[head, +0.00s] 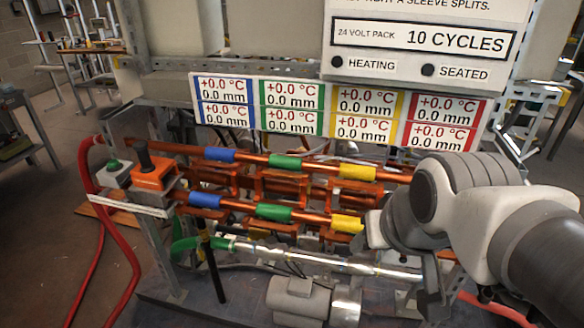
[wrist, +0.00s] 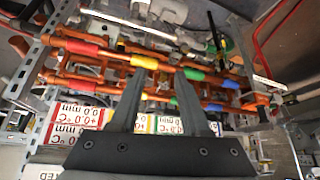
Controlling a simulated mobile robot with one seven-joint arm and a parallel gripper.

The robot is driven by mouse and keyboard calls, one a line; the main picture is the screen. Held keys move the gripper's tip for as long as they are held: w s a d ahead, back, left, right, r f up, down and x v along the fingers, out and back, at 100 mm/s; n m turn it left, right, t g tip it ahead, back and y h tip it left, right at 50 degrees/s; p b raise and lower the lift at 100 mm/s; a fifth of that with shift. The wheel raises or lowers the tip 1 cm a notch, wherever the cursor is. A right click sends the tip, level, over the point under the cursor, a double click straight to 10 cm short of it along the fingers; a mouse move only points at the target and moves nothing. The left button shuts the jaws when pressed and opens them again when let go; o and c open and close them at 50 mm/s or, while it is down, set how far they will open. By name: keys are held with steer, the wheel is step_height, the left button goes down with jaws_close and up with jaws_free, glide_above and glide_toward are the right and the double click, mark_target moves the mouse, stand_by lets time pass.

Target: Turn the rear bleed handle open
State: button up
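I cannot tell for sure which part is the rear bleed handle. A black upright lever (head: 211,265) with a yellow band stands below the left end of the copper pipes; a similar dark lever shows in the wrist view (wrist: 214,32). A black-knobbed stick (head: 143,158) stands on an orange box (head: 153,175) at the left. A green handle-like piece (head: 187,245) sits at the left end of the silver pipe. My gripper (wrist: 159,72) is open and empty, its two dark fingers spread over the copper pipes in the wrist view. In the head view my arm comes from the right and largely hides it.
Two copper pipe rows with blue, green and yellow sleeves (head: 284,163) cross the frame. A panel of temperature readouts (head: 290,95) hangs above them. A grey motor (head: 297,297) sits below. Red hoses (head: 88,175) loop at the left. Open floor lies farther left.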

steer(key=w+a+f+m+t+b, duration=0.1)
steer(key=w+a+f+t+b, duration=0.2)
steer(key=w+f+b, duration=0.65)
steer(key=w+a+f+m+t+b, duration=0.1)
steer(key=w+a+f+t+b, duration=0.3)
steer(key=w+f, duration=1.05)
steer(key=shift+s+d+f+m+t+h+b, duration=0.35)
steer(key=shift+s+d+f+t+h, duration=0.75)
steer(key=shift+s+f, duration=1.3)
steer(key=shift+s+d+f+m+t+h+b, duration=0.3)
steer(key=shift+s+d+f+t+h, duration=0.8)
steer(key=shift+f, duration=2.25)
steer(key=p+x, duration=0.3)
steer(key=x, duration=1.3)
steer(key=shift+w+f+p, duration=0.15)
steer(key=shift+w+p, duration=0.15)
steer(key=shift+p, duration=0.1)
steer(key=shift+a, duration=0.1)
jaws_close()
